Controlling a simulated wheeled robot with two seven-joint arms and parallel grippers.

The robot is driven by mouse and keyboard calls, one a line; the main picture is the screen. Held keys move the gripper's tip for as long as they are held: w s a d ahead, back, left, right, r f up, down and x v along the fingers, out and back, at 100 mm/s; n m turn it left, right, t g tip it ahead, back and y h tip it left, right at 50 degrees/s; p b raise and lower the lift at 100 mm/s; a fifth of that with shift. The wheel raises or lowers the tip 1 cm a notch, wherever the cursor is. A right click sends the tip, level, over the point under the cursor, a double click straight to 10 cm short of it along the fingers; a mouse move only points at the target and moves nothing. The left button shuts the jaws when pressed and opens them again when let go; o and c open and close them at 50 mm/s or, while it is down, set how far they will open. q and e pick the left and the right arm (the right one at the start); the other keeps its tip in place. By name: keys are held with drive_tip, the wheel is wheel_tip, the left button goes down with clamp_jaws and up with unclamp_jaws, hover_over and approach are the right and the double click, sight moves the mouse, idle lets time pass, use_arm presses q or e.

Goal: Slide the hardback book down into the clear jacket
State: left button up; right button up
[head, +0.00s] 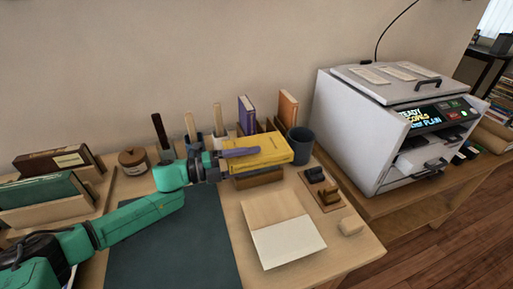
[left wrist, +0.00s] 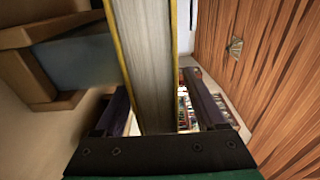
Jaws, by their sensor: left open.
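The yellow hardback book (head: 262,148) lies tilted on a wooden support (head: 258,179) towards the back of the table. My left gripper (head: 238,153) reaches it from the left; one dark finger shows along its near left side. In the left wrist view the book (left wrist: 152,60) stands edge-on, its pale page block between yellow covers, and runs down between the two open fingers of my left gripper (left wrist: 160,105). A flat piece, part wood-coloured and part white (head: 285,232), lies at the front; I cannot tell whether it is the clear jacket. My right gripper is out of view.
A grey cup (head: 300,145), a purple book (head: 246,115) and an orange book (head: 287,109) stand close behind. Upright wooden-handled tools (head: 191,127) stand behind my arm. A white machine (head: 395,130) is at right. The dark mat (head: 175,250) is mostly clear.

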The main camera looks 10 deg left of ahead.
use_arm(q)
drive_tip(key=shift+x, duration=0.8)
drive_tip(key=shift+a+f, duration=0.1)
drive_tip(key=shift+a, duration=0.05)
drive_tip(key=shift+c, duration=1.2)
clamp_jaws()
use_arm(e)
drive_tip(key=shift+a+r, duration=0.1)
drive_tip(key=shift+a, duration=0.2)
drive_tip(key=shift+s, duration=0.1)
